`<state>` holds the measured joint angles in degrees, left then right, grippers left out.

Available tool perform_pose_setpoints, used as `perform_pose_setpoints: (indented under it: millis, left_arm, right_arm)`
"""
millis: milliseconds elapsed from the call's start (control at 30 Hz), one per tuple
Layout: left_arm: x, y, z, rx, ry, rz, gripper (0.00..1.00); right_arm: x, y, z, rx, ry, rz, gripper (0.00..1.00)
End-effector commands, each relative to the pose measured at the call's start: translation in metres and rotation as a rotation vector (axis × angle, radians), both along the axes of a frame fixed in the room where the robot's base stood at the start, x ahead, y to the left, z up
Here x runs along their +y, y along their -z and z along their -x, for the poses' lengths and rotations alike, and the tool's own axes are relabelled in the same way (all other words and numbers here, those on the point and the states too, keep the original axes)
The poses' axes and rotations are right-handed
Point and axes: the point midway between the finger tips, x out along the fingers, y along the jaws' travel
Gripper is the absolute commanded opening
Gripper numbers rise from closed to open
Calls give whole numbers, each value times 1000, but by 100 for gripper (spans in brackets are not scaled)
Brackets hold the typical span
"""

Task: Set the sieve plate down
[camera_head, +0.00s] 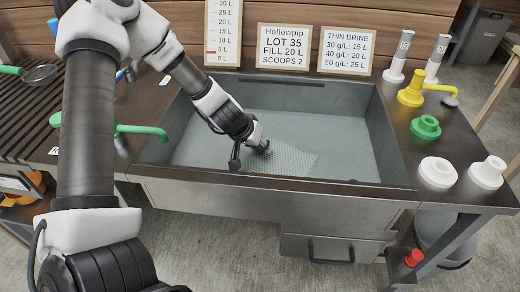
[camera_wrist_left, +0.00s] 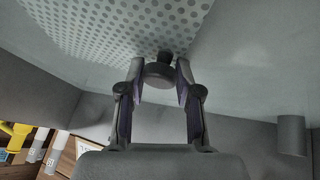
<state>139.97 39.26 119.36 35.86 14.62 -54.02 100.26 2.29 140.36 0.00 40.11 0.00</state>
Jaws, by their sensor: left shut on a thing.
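The sieve plate (camera_head: 291,160) is a pale sheet with many small holes, inside the grey basin (camera_head: 300,84) near its front wall. In the left wrist view the perforated sheet (camera_wrist_left: 120,28) fills the upper left, with a dark round knob (camera_wrist_left: 160,75) on it. My left gripper (camera_head: 252,152) reaches down into the basin at the plate's left part. In the wrist view its fingers (camera_wrist_left: 160,68) are closed on both sides of the knob. I cannot tell whether the plate touches the basin floor. Part of the plate is hidden by the gripper. My right gripper is not in view.
Signs (camera_head: 284,47) and a litre scale (camera_head: 223,33) stand behind the basin. On the right counter are a yellow tap-like part (camera_head: 411,92), a green ring piece (camera_head: 425,127) and white round pieces (camera_head: 437,172). A green handle (camera_head: 141,131) lies left of the basin. The basin's right half looks clear.

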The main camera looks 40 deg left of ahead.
Motion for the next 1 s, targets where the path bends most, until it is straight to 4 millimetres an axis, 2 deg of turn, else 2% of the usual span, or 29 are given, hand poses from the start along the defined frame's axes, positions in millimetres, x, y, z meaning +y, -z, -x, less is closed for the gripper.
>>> perform_pose_setpoints:
  millis: [200,233,267,300,567,667,767,1000]
  left_arm:
    - [0,2,0,-1,-2,1,0]
    - [0,2,0,0,-1,1,44]
    - [0,1,0,0,-1,1,55]
    - [0,1,0,0,-1,1,58]
    - [0,1,0,0,-1,1,58]
    - [0,-6,1,0,0,1,58]
    - [1,-22,8,0,-2,3,58]
    - [5,-76,36,-1,-4,7,58]
  right_arm:
    - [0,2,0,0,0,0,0]
    - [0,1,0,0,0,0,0]
    - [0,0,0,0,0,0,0]
    - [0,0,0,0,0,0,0]
    - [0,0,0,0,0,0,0]
    - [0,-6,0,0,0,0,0]
    - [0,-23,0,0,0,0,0]
    - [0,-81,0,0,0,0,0]
